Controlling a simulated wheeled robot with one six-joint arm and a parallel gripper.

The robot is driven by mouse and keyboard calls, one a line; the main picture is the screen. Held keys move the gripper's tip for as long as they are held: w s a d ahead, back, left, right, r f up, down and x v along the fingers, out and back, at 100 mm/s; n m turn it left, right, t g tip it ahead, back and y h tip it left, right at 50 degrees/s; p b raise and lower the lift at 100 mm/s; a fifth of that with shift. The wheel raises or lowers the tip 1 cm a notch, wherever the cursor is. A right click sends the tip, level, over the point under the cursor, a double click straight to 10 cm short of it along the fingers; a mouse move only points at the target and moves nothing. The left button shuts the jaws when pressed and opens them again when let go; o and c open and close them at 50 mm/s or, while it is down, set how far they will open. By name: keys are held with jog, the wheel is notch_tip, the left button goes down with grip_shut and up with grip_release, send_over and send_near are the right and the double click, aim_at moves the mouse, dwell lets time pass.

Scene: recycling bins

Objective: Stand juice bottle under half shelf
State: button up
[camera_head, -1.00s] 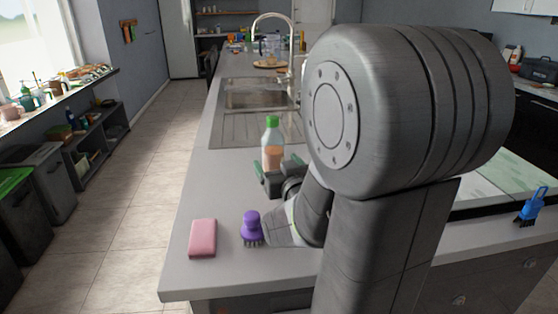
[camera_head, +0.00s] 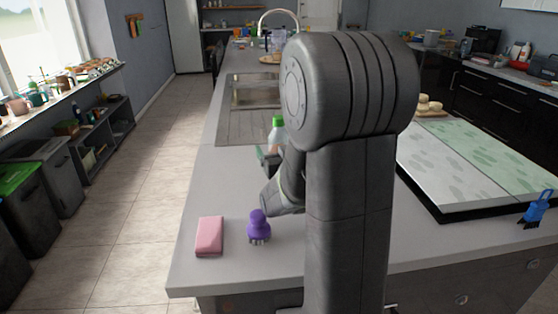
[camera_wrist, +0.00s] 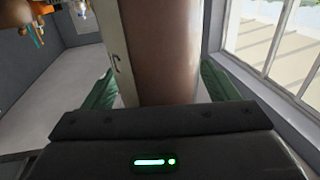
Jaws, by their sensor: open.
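The juice bottle (camera_head: 277,131) has a green cap and stands on the grey counter near the sink. My arm hides its lower part in the head view. In the wrist view the bottle's brownish body (camera_wrist: 162,50) rises between the two green fingers of my gripper (camera_wrist: 157,85). The gripper is open, with a visible gap between the bottle and the right finger. In the head view my gripper (camera_head: 268,157) is partly hidden by my arm. A low dark shelf unit (camera_head: 103,140) stands below the windowsill at left; I cannot tell whether it is the half shelf.
A pink sponge (camera_head: 209,236) and a purple brush (camera_head: 258,226) lie near the counter's front left. A blue brush (camera_head: 537,207) is at the right. A sink (camera_head: 252,92) lies behind the bottle. Grey bins (camera_head: 58,180) stand at left. The tiled floor between is clear.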

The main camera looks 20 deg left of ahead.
jog(key=shift+c, duration=0.2)
jog(key=c, duration=1.4)
jog(key=shift+r, duration=0.1)
jog(key=shift+c, duration=0.8)
